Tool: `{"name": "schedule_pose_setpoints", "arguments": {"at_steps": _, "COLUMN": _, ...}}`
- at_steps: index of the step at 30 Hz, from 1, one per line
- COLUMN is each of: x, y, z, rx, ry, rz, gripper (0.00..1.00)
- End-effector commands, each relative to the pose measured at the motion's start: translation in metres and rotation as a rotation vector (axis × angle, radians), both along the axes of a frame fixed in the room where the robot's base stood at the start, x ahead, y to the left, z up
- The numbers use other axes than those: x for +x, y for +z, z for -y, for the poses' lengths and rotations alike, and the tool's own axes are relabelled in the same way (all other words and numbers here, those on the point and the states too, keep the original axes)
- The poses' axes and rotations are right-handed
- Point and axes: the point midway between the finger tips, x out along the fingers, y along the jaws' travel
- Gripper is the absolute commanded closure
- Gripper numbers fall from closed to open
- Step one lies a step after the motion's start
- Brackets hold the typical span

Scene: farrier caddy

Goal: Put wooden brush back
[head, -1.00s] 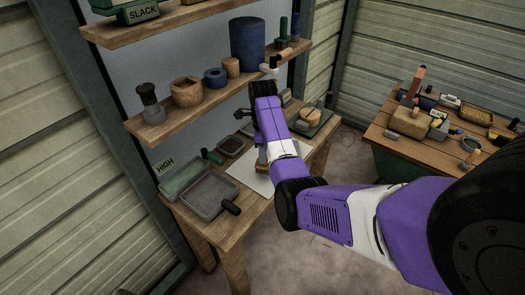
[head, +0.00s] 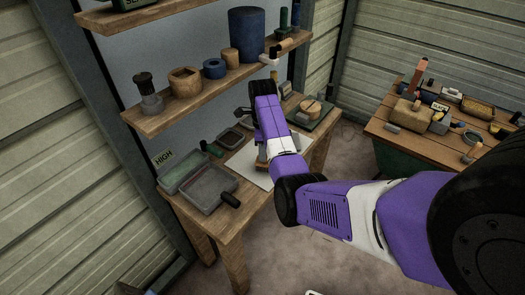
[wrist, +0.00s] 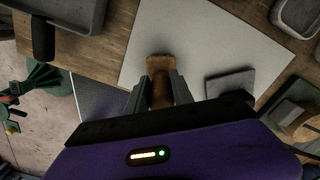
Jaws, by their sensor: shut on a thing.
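My gripper (wrist: 160,88) is shut on a wooden brush (wrist: 160,66), a brown piece between the two fingers in the wrist view. The end of the brush sticks out beyond the fingertips, over a pale sheet (wrist: 210,40) on the bench. I cannot tell whether the brush touches the sheet. In the head view my arm covers most of the gripper and brush. The pale sheet (head: 245,168) shows there to the left of my arm.
Grey trays (head: 208,188) lie at the bench's left, one with a dark handle. A grey block (wrist: 230,83) lies beside the gripper. A shelf (head: 160,122) with a blue cylinder (head: 247,35) hangs above the bench. A cluttered second table (head: 385,145) stands at the right.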

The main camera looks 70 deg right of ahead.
Motion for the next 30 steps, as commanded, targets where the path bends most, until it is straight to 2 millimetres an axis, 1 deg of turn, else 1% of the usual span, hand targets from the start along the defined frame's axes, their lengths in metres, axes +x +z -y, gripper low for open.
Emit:
{"name": "schedule_pose_setpoints", "arguments": {"at_steps": 18, "x": 0.0002, "y": -0.0085, "z": 0.0001, "rx": -0.001, "ry": 0.000, "rz": 0.000, "gripper": 1.00}}
{"name": "schedule_pose_setpoints", "arguments": {"at_steps": 19, "x": 0.0002, "y": -0.0084, "z": 0.0001, "rx": -0.001, "ry": 0.000, "rz": 0.000, "gripper": 0.70}}
{"name": "schedule_pose_setpoints", "arguments": {"at_steps": 22, "x": 0.0002, "y": -0.0081, "z": 0.0001, "rx": -0.001, "ry": 0.000, "rz": 0.000, "gripper": 0.50}}
{"name": "schedule_pose_setpoints", "arguments": {"at_steps": 23, "x": 0.0001, "y": -0.0081, "z": 0.0001, "rx": -0.001, "ry": 0.000, "rz": 0.000, "gripper": 0.46}}
{"name": "schedule_pose_setpoints", "arguments": {"at_steps": 30, "x": -0.0001, "y": -0.0088, "z": -0.0003, "rx": 0.001, "ry": 0.000, "rz": 0.000, "gripper": 0.46}}
